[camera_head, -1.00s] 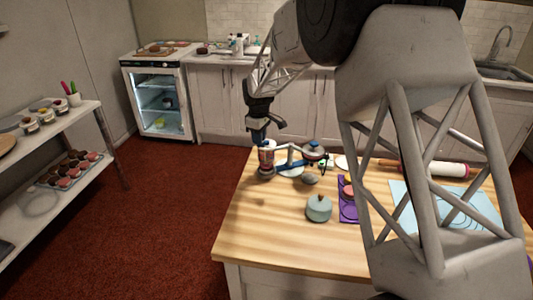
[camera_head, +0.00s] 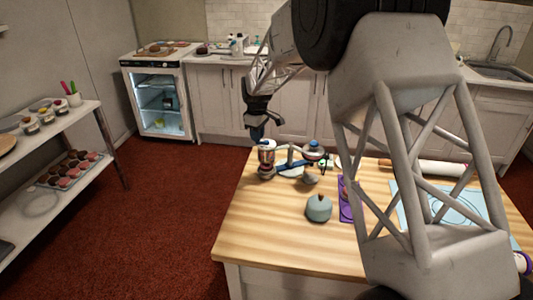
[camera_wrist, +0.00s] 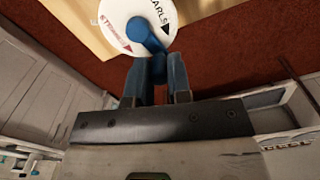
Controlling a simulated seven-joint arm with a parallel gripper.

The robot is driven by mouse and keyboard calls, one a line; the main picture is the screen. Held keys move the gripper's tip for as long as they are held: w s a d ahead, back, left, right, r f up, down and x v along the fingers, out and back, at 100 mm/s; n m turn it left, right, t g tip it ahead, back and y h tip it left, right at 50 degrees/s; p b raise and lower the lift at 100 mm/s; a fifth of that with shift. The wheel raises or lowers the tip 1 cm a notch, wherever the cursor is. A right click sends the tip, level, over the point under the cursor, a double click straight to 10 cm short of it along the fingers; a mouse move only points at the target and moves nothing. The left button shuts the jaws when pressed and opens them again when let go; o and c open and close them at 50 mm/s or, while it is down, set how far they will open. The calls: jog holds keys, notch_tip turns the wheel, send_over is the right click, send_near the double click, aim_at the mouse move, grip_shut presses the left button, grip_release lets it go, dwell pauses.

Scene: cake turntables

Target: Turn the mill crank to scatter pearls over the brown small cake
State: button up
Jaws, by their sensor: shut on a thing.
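The mill (camera_head: 266,157) stands upright near the back left corner of the wooden table. Its white round top (camera_wrist: 124,22) shows in the wrist view with lettering that includes "PEARLS" and small red marks. A blue crank (camera_wrist: 145,36) reaches from the middle of this top towards my gripper. My gripper (camera_head: 257,136), also in the wrist view (camera_wrist: 157,82), is above the mill's rim, its two fingers shut on the crank's blue handle. I cannot make out the brown small cake clearly under the mill, and no falling pearls can be made out.
A blue and white stand (camera_head: 293,167) is right of the mill. A grey-green lidded pot (camera_head: 318,209) is in front. A purple tray (camera_head: 346,211), a light blue mat (camera_head: 467,205) and a rolling pin (camera_head: 433,168) lie to the right. The table's front left is clear.

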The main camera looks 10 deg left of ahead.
jog(key=shift+w, duration=0.55)
jog(key=shift+w+d, duration=0.15)
jog(key=shift+w, duration=0.35)
jog(key=o, duration=0.8)
jog(key=shift+r, duration=0.15)
jog(key=shift+r, duration=3.35)
jog(key=shift+s+r, duration=0.1)
